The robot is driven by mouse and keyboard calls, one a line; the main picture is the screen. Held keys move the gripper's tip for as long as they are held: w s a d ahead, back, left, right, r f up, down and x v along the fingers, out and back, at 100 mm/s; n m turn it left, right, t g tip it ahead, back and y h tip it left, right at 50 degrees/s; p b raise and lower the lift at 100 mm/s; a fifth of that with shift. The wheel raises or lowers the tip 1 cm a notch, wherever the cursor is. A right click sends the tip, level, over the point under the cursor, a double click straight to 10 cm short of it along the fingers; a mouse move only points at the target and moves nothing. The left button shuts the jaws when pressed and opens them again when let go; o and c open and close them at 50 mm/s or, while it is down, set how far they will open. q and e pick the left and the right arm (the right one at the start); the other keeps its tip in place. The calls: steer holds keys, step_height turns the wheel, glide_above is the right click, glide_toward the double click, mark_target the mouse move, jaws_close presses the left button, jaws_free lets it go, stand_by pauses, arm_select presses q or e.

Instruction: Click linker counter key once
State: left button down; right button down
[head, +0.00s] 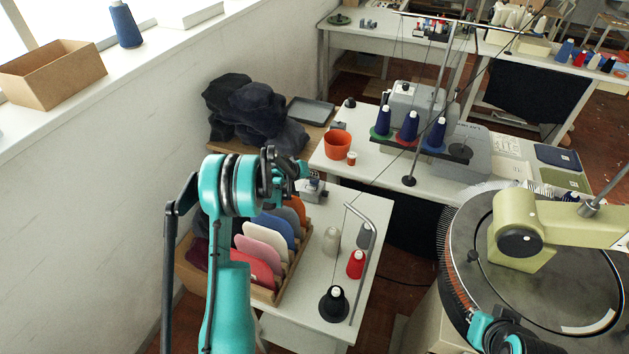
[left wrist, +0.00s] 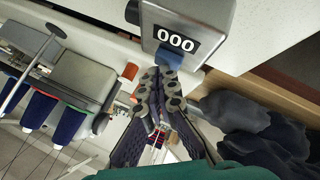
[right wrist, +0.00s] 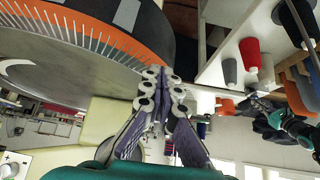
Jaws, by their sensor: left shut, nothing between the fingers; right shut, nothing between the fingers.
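The linker counter (left wrist: 195,22) is a grey box in the left wrist view, and its display reads 000. A blue key (left wrist: 174,56) sticks out below the display. My left gripper (left wrist: 161,80) is shut and empty, its fingertips right at the blue key; I cannot tell whether they touch it. In the head view the left gripper (head: 298,168) is just above the small grey counter (head: 313,187) on the white table. My right gripper (right wrist: 160,80) is shut and empty beside the round linking machine (right wrist: 75,45). In the head view its fingers are hidden.
A wooden rack (head: 275,292) of coloured fabric pieces stands beside the left arm. An orange pot (head: 338,146) and thread cones (head: 407,127) stand on the table behind. A bent metal rod (head: 368,255) rises near a red cone (head: 356,264).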

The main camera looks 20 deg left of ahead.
mark_target(313, 181)
arm_select(q)
steer(key=shift+f, duration=0.2)
steer(key=shift+r, duration=0.1)
stand_by(0.4)
steer(key=shift+r+p, duration=0.3)
steer(key=shift+r, duration=0.55)
steer(key=shift+r, duration=0.1)
steer(key=shift+r+p, duration=1.35)
steer(key=shift+r, duration=1.1)
